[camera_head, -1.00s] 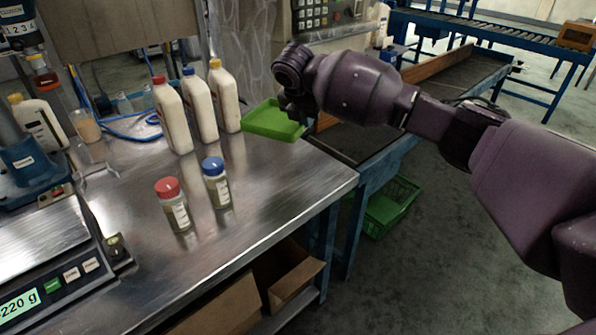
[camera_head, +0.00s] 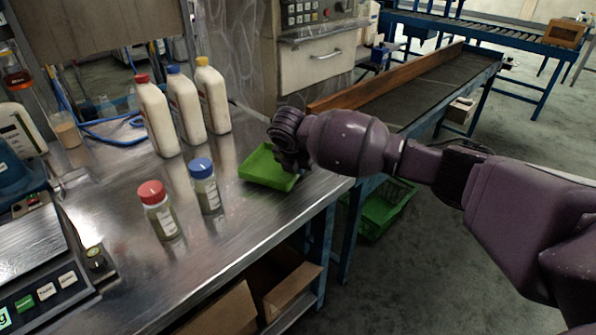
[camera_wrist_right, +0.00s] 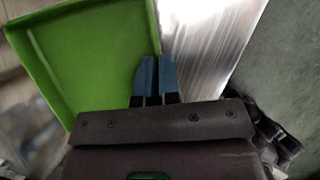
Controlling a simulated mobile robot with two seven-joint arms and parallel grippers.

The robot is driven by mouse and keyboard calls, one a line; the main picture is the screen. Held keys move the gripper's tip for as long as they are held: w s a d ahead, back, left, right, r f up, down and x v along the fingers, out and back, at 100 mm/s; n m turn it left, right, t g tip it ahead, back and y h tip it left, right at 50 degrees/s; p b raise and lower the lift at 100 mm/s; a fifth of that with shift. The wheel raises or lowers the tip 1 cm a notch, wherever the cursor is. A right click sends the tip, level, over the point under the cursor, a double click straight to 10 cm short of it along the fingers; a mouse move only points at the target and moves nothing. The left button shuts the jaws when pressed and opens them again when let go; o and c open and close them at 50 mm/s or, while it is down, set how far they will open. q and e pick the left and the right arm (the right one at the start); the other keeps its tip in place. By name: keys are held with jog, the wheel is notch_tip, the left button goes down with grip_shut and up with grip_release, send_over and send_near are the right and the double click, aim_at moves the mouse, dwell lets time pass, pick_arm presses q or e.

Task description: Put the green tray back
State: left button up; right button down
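The green tray (camera_head: 262,172) is a shallow, empty-looking tray at the right part of the metal table, just right of the bottles. My right gripper (camera_head: 290,162) is at the tray's right side, its fingers mostly hidden behind the wrist in the head view. In the right wrist view the two blue fingers (camera_wrist_right: 156,78) are close together on the rim of the green tray (camera_wrist_right: 95,50), one on each side. The tray looks roughly level. I cannot tell whether it touches the table or hangs just above it. My left gripper is not in view.
White bottles (camera_head: 187,105) with red, blue and yellow caps stand behind on the metal table (camera_head: 130,200). A red-lidded jar (camera_head: 159,212) and a blue-lidded jar (camera_head: 206,187) stand left of the tray. A scale (camera_head: 45,265) is at front left. A green crate (camera_head: 380,212) sits low under the conveyor.

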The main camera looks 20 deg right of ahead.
jog(key=shift+f, duration=0.8)
jog(key=shift+r, duration=0.15)
jog(key=c, duration=1.8)
grip_release()
jog(key=shift+f, duration=0.2)
jog(key=o, duration=0.5)
jog(key=shift+c, duration=0.2)
jog(key=p+v, duration=0.2)
jog(key=v, duration=0.4)
jog(key=shift+w+d+r, duration=0.1)
jog(key=shift+d+r, duration=0.05)
jog(key=p+v, duration=0.1)
jog(key=v, duration=0.4)
jog(key=shift+s+a+r+p, duration=0.25)
jog(key=shift+s+r+p, duration=0.05)
jog(key=shift+r, duration=0.2)
